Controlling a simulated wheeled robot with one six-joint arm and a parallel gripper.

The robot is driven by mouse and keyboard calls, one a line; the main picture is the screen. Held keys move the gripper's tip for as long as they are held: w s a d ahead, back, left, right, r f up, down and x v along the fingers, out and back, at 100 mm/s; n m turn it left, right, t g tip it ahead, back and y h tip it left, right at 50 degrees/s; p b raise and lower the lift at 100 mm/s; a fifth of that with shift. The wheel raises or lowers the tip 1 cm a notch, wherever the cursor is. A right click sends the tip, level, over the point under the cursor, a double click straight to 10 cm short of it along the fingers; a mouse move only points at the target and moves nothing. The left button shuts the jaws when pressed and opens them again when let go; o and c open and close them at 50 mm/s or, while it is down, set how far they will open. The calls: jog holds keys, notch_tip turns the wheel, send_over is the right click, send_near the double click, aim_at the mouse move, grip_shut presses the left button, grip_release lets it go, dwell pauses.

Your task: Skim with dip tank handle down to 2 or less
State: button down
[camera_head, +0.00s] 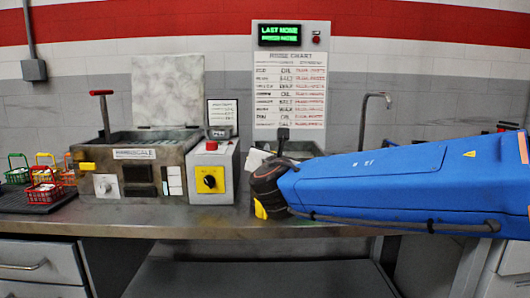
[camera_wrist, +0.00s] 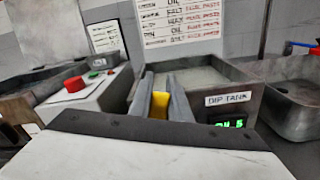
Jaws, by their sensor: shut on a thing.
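The dip tank (camera_wrist: 228,82) is a grey open box with a "DIP TANK" label, ahead of my gripper in the wrist view. Its green display (camera_wrist: 232,123) seems to end in "5"; the first digits are partly hidden. My gripper (camera_wrist: 162,88) is shut, its two grey fingers on either side of a small yellow handle (camera_wrist: 160,104) at the tank's front. In the head view my arm covers most of the tank, and the fingers and handle are not clear there.
Further left is a tank with an open lid (camera_head: 168,90) and several small baskets (camera_head: 44,178). A metal basin (camera_wrist: 296,108) is close on the right.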

jog(key=shift+d+m, duration=0.3)
jog(key=shift+m, duration=0.2)
jog(key=c, duration=1.6)
grip_release()
jog(key=shift+c, duration=0.2)
jog(key=s, duration=1.7)
jog(key=shift+s+a, duration=0.2)
jog(key=shift+a, duration=0.1)
jog(key=shift+f, duration=0.1)
jog(key=shift+c, duration=0.2)
